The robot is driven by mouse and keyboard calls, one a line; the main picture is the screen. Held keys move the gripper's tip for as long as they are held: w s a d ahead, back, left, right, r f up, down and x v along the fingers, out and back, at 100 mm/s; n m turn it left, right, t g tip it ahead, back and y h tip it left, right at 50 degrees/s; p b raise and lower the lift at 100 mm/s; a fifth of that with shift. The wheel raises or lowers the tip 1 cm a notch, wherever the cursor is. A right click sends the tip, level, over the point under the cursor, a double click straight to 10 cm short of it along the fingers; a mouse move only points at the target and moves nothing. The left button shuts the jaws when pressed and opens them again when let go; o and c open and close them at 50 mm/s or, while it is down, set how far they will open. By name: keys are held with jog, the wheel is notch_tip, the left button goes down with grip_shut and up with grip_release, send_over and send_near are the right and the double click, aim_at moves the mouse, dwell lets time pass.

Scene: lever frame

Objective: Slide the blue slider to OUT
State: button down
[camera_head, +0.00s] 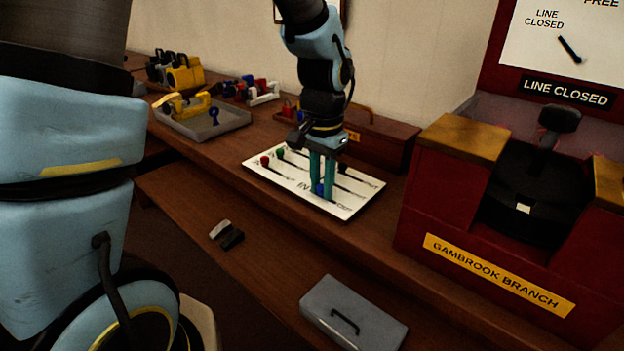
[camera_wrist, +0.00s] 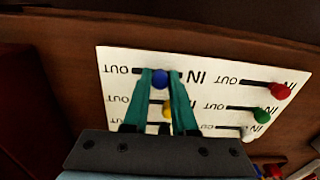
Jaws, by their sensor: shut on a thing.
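The white slider board (camera_head: 352,210) lies on the wooden bench; it also shows in the wrist view (camera_wrist: 115,60). The blue slider (camera_head: 319,189) is in the row nearest the board's front edge. In the wrist view the blue slider's round knob (camera_wrist: 159,78) sits between the two teal fingers of my gripper (camera_wrist: 161,75). In the head view my gripper (camera_head: 322,190) points down onto the board, shut on the knob. Dark slot shows on the knob's IN side. A finger partly hides the OUT side, so its exact distance from that end is unclear.
Red (camera_wrist: 280,90), green (camera_wrist: 262,115), yellow (camera_wrist: 168,106) and white (camera_wrist: 248,135) knobs are on the same board. A red lever cabinet (camera_head: 420,200) stands right. A grey tray (camera_head: 222,122) stands left; a grey box (camera_head: 352,315) lies in front.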

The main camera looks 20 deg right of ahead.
aim_at(334, 204)
jog(key=s, duration=0.1)
jog(key=s+d+f, duration=0.1)
jog(key=s, duration=0.1)
jog(key=shift+s+d+f, duration=0.1)
jog(key=shift+d+f, duration=0.05)
jog(key=c, duration=0.9)
grip_release()
jog(key=r+p, duration=0.5)
jog(key=r, duration=0.1)
jog(key=shift+w+d+r+p, duration=0.1)
jog(key=shift+w+r+p, duration=0.1)
jog(key=shift+r+p, duration=0.15)
jog(key=shift+f, duration=0.15)
jog(key=shift+w, duration=0.1)
